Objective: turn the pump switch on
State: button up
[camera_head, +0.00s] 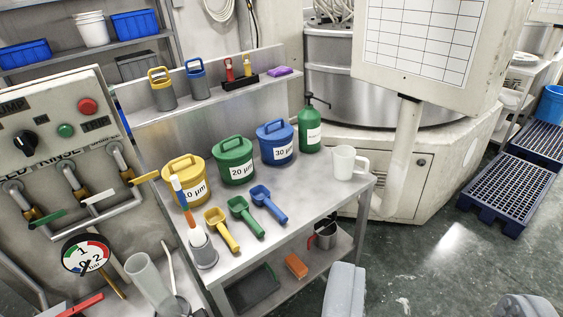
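The pump switch (24,141) is a black rotary knob on the pale control panel (60,105) at the far left. The label above it is partly cut off by the frame edge and ends in "MP". Which position the knob points to is too small to tell. My gripper (434,282) shows at the bottom right as two grey fingers, wide apart with only floor between them. It is open, empty and well to the right of the panel, and its lower parts are cut off.
The panel also has a green button (66,130), a red button (87,106), valves and a pressure gauge (86,254). A steel bench (325,199) with lidded tubs, scoops and a white jug (348,163) stands between panel and gripper.

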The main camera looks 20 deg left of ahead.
aim_at(27, 141)
jog(key=u, duration=0.3)
jog(key=i, duration=0.7)
jog(key=u, duration=0.3)
jog(key=k, duration=0.95)
jog(key=u, duration=0.2)
jog(key=i, duration=0.95)
jog(key=z, duration=0.1)
